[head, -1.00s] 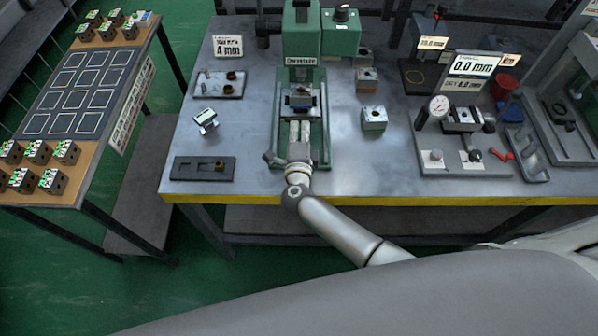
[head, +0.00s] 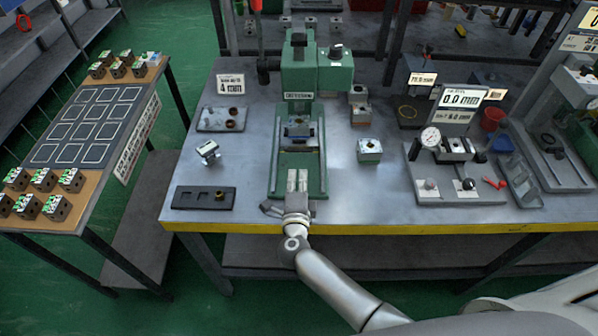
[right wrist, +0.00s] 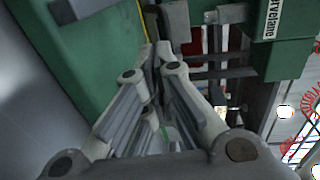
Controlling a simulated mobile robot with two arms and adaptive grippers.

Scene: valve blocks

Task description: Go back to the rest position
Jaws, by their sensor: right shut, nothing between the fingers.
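My right gripper (head: 297,176) is at the front end of the green press (head: 298,68), over the front of its base. It is shut and holds nothing. In the right wrist view its fingers (right wrist: 155,52) come together at the tips, beside green machine parts. A small block (head: 297,128) sits in the press, beyond my fingertips and apart from them. My right arm reaches in from the lower right over the yellow front edge of the bench. My left gripper does not show.
On the grey bench (head: 350,205), a valve block (head: 369,150) stands right of the press. A dark slotted tray (head: 204,197) and a tilted white-topped part (head: 208,152) lie left. A dial gauge (head: 431,137) stands right. A side table (head: 28,160) bears several blocks.

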